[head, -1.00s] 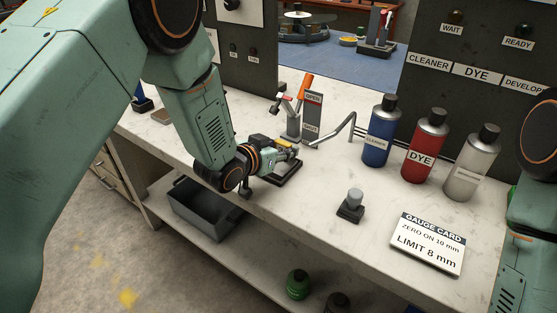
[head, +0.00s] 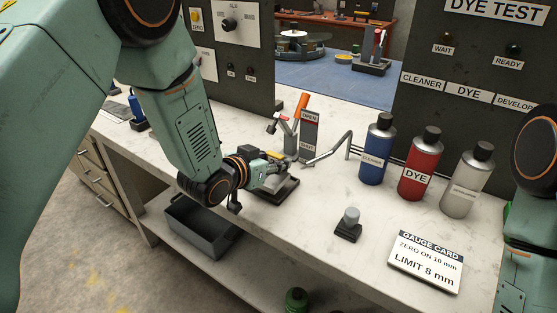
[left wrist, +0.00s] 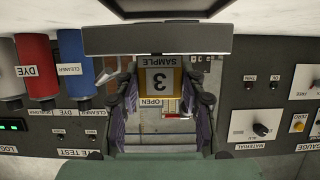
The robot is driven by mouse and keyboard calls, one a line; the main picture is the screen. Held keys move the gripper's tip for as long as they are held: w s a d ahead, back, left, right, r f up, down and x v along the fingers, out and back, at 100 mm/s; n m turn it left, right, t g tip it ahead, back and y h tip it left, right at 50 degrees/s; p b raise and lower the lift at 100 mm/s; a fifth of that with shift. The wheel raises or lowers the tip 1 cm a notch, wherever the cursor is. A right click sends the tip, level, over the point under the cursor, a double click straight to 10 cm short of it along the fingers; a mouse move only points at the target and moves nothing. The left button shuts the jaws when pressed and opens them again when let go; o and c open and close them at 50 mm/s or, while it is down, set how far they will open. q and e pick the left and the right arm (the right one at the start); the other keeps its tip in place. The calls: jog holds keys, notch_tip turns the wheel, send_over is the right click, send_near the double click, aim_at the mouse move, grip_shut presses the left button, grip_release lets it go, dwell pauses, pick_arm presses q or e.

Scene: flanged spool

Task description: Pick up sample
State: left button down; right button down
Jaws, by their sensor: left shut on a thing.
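The sample (left wrist: 159,80) is a block with a yellow-edged face marked "3" and "SAMPLE", upside down in the left wrist view. My left gripper (left wrist: 160,105) is shut on it, with one finger on each side. In the head view my left gripper (head: 283,166) is above a dark flat stand (head: 287,192) on the bench. A small yellow patch shows at the gripper there, but most of the sample is hidden by the fingers. Only part of my right arm shows at the right edge; its gripper is out of view.
A lever post marked OPEN (head: 309,135) and a bent metal arm (head: 335,150) stand just behind. Blue (head: 376,155), red (head: 418,172) and pale (head: 465,185) bottles stand right. A small grey-topped post (head: 349,222) and gauge card (head: 427,262) are in front. A grey bin (head: 195,232) sits below.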

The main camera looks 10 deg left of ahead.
pick_arm(q)
jog(key=s+a, duration=0.3)
jog(key=s, duration=0.4)
jog(key=s+a, duration=0.3)
jog(key=s, duration=0.4)
jog(key=shift+s+p, duration=0.2)
jog(key=shift+p, duration=0.15)
jog(key=s+m+g+h, duration=0.1)
jog(key=m+h, duration=0.1)
jog(key=s+f+m+g+h+b, duration=0.1)
jog(key=s+m+g+h, duration=0.1)
jog(key=s+d+m+g+h+b, duration=0.1)
jog(key=m+h, duration=0.1)
jog(key=shift+s+f, duration=0.15)
jog(key=shift+s, duration=0.15)
jog(key=shift+w+m, duration=0.1)
jog(key=shift+m, duration=0.2)
